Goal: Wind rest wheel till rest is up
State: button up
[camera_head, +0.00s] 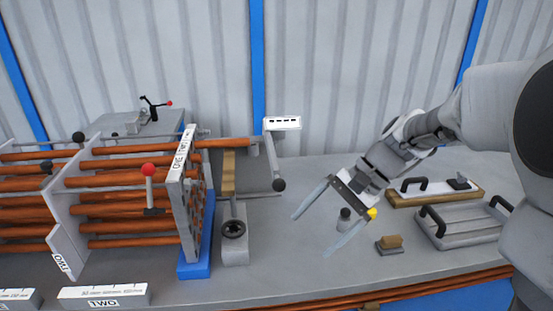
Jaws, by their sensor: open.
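The rest wheel looks to be the small black handwheel (234,229) on the front of a grey post base (236,250). A tan wooden rest block (228,174) stands above it, below the copper tube that sticks out to the right of the bundle. Whether the block touches the tube, I cannot tell. My gripper (320,228) is open and empty, to the right of the wheel and apart from it, its two long fingers pointing down-left over the bench.
The tube bundle with its perforated plate (190,200) stands left of the wheel, on a blue foot (196,262). A crank with a black knob (279,185) hangs right of the post. Handled plates (465,222) and a small brush (389,243) lie at right.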

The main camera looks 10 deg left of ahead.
jog(key=w+a+f+m+g+y, duration=0.2)
jog(key=w+a+f+m+y, duration=0.15)
jog(key=w+f+y, duration=0.35)
jog(key=m+t+y, duration=0.1)
jog(key=m+y, duration=0.2)
jog(key=m, duration=0.3)
send_near(232, 227)
jog(key=shift+n, duration=0.25)
jog(key=a, duration=0.3)
jog(key=s+a+b, duration=0.1)
jog(key=a, duration=0.6)
jog(key=shift+s+f, duration=0.3)
jog(key=shift+f, duration=0.05)
jog(key=shift+d, duration=0.1)
jog(key=c, duration=1.2)
jog(key=shift+t+y, duration=0.3)
jog(key=shift+t, duration=0.3)
